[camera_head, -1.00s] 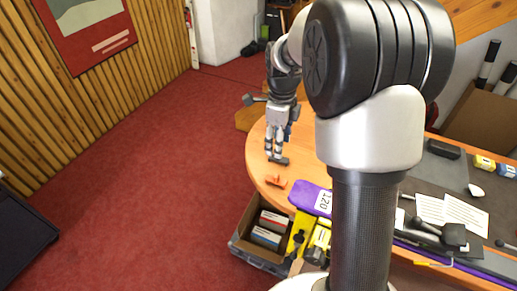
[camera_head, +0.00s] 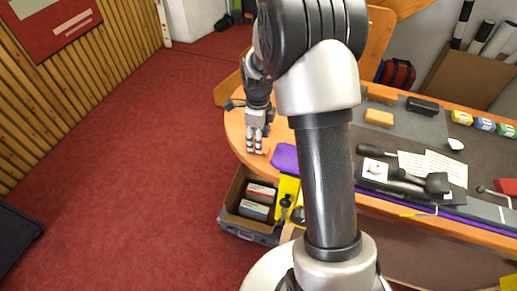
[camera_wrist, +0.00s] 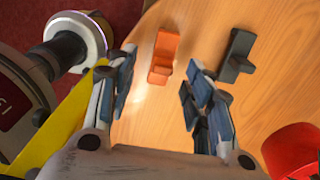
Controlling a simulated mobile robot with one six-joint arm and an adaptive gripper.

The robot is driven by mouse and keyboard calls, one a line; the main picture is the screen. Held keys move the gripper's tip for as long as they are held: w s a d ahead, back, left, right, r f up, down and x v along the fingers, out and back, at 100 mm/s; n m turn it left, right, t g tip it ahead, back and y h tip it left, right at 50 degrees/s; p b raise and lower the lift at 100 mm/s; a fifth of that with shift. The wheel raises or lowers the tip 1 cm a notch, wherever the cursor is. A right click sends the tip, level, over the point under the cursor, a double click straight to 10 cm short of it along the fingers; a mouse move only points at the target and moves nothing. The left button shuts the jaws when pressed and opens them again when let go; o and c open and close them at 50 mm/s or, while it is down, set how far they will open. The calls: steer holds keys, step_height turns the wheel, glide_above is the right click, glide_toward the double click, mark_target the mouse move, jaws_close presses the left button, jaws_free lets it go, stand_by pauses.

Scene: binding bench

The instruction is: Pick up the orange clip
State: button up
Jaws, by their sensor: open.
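The orange clip (camera_wrist: 163,56) lies on the wooden table top in the wrist view, just beyond and between my fingertips. My gripper (camera_wrist: 160,78) is open and empty, its two fingers spread to either side of the clip's line. In the head view my gripper (camera_head: 254,151) points down, low over the table's rounded left end. The clip cannot be made out clearly there, since the fingers are in front of it.
A dark grey clip (camera_wrist: 238,55) lies right of the orange one, near my right finger. A red round object (camera_wrist: 292,150) is at lower right. A yellow object (camera_wrist: 58,128) is at left. A box of goods (camera_head: 235,218) stands below the table edge.

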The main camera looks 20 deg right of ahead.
step_height(320, 180, down, 4)
steer(key=shift+w+d+r+b, duration=0.1)
steer(key=shift+w+r+b, duration=0.1)
steer(key=shift+b, duration=0.15)
steer(key=shift+s, duration=0.1)
steer(key=shift+c, duration=0.4)
steer(key=c, duration=1)
steer(key=shift+r, duration=0.15)
